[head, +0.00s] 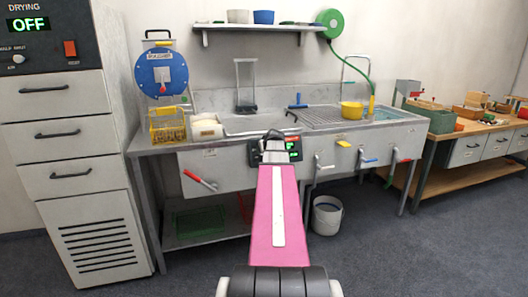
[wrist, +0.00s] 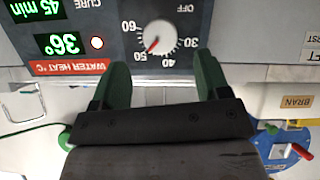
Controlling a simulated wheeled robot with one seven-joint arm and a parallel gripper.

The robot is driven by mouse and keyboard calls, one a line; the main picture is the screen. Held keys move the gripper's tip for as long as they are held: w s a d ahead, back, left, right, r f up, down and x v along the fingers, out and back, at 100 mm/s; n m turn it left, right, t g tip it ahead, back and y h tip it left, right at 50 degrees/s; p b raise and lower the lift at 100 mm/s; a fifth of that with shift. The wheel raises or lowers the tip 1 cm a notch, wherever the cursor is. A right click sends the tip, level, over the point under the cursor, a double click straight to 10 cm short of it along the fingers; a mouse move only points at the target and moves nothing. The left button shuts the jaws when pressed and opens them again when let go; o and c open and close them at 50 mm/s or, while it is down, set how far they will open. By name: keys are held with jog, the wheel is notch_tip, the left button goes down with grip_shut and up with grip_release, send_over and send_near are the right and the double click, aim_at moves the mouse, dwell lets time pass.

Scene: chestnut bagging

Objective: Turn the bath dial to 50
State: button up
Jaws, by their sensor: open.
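The bath dial (wrist: 159,37) is a white round knob on a dark panel, upside down in the wrist view. Its red mark points down-left, toward the printed 50. The numbers 30, 40 and 60 and the word OFF stand around it. A green readout (wrist: 60,43) shows 36° beside the red WATER HEAT label (wrist: 70,67). My gripper (wrist: 162,68) is open, its two green fingers apart with the dial between and just beyond their tips. In the head view the control panel (head: 291,146) is partly hidden behind my gripper (head: 275,143).
The panel is on the front of a steel sink bench (head: 220,172). A red lever (head: 200,180) is to the left; a yellow handle (head: 343,143) and other levers are to the right. A white bucket (head: 327,215) stands on the floor. A blue round device (head: 161,75) stands on the bench.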

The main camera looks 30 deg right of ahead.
jog(key=v, duration=0.5)
jog(key=shift+s+a+r, duration=0.1)
jog(key=shift+s+r, duration=0.05)
jog(key=shift+s, duration=0.1)
jog(key=s+a+f+g+y, duration=0.1)
jog(key=a+f+g+y, duration=0.1)
jog(key=a+f, duration=0.8)
jog(key=s+a+f+g+y, duration=0.1)
jog(key=s+a+f+g, duration=0.15)
jog(key=a+f, duration=0.8)
jog(key=s+a+f+g, duration=0.2)
jog(key=s+a, duration=0.2)
jog(key=a, duration=0.3)
jog(key=s+a+f+g, duration=0.2)
jog(key=s+a+f, duration=0.1)
jog(key=a, duration=0.4)
jog(key=s+a+f+n+g, duration=0.1)
jog(key=s+a+f+g, duration=0.1)
jog(key=s+a, duration=0.4)
jog(key=shift+a+f, duration=0.45)
jog(key=shift+a, duration=0.35)
